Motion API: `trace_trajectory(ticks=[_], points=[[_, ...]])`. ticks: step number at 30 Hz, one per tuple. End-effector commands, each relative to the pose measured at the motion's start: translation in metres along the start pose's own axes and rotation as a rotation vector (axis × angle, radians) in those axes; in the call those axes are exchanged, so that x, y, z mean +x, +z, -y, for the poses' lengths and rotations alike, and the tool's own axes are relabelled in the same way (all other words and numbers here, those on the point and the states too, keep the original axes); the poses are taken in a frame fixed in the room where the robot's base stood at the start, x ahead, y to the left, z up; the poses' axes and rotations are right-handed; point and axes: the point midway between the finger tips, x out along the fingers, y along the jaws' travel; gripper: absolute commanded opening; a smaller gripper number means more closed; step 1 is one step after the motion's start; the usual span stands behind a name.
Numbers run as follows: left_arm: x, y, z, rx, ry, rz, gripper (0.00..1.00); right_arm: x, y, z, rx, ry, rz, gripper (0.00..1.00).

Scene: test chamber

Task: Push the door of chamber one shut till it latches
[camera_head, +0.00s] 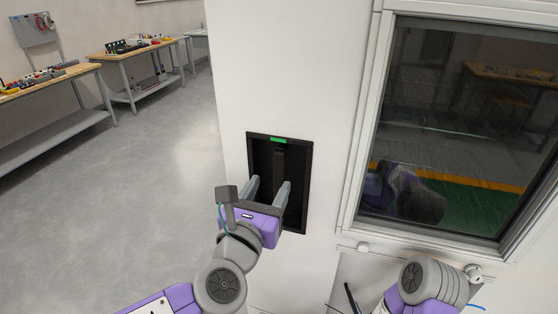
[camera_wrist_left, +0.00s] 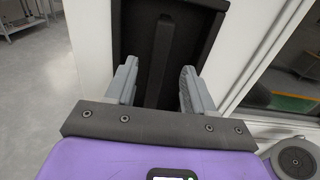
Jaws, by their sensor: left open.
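The chamber door (camera_head: 228,70) is a white panel that fills the middle of the head view. A black recessed handle (camera_head: 262,155) with a vertical bar inside and a green strip at its top is set in it. A framed dark window (camera_head: 450,130) is to the right of the handle. My left gripper (camera_head: 268,188) is open, its fingers pointing at the handle recess. I cannot tell whether the fingertips touch the recess. Whether the door is latched does not show.
Workbenches with tools stand along the left wall, such as the near bench (camera_head: 45,82) and the farther bench (camera_head: 140,50). The grey floor (camera_head: 120,180) between them and the white panel is clear. My right arm (camera_head: 432,282) shows at the bottom right, below the window.

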Motion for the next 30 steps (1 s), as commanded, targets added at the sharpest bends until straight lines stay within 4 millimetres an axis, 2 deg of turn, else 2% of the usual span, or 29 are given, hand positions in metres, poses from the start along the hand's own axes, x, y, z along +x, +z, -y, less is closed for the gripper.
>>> trace_trajectory(ticks=[9, 15, 26, 30], points=[[0.045, -0.001, 0.0, -0.003, 0.001, -0.003, 0.53, -0.003, 0.0, 0.001, 0.0, 0.0, 0.001, 0.43], [0.067, 0.0, -0.001, -0.001, 0.001, -0.001, 0.53, -0.005, 0.0, 0.002, 0.0, 0.0, 0.0, 0.43], [0.072, -0.001, -0.001, -0.001, 0.001, -0.001, 0.53, -0.005, 0.0, 0.002, 0.0, 0.0, 0.0, 0.43], [0.072, -0.001, 0.0, 0.0, 0.001, -0.001, 0.33, -0.005, 0.0, 0.002, 0.0, 0.0, 0.0, 0.43]])
